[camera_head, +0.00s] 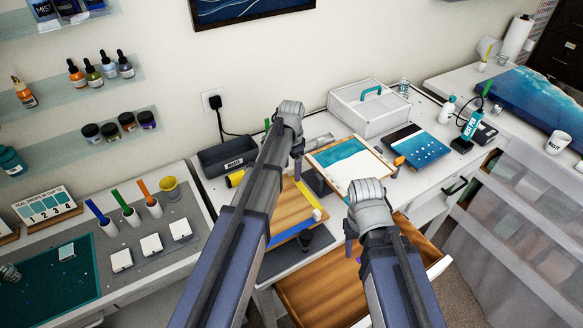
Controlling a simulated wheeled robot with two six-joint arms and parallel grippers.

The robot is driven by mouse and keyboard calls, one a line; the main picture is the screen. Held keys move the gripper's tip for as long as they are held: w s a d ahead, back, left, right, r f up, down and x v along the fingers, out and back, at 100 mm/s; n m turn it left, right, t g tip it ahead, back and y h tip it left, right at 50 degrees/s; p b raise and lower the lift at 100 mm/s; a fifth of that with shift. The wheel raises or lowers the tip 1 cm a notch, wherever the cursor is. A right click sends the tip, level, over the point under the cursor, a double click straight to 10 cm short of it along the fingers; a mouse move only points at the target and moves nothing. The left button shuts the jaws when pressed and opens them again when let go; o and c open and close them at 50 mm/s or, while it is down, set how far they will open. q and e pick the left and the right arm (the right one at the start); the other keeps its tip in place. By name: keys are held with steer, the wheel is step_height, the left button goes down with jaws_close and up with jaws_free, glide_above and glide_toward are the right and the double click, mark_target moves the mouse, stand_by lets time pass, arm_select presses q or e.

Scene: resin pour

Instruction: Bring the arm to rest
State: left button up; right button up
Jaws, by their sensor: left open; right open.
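My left arm reaches from the bottom up over the worktable, and its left gripper (297,172) points down above the table, near a wooden board with blue tape. It is open, and I see nothing between its fingers. My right arm comes from the bottom centre, bent at the wrist. Its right gripper (349,250) points down above the open wooden drawer (310,296), mostly hidden behind the wrist. It is open, and I see nothing held in it. The fingertips of both grippers are small and partly hidden.
The wooden board (287,207) and a teal-and-white panel (352,160) lie on the worktable. Behind them stand a white box (368,118) and a dark bin (227,157). A blue panel (416,149) lies right. A side table with cups and a grey mat (186,209) is left.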

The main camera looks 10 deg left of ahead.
arm_select(q)
steer(key=shift+o, duration=1.1)
steer(key=shift+r+p, duration=3.05)
steer(key=shift+r, duration=0.05)
steer(key=shift+f, duration=0.1)
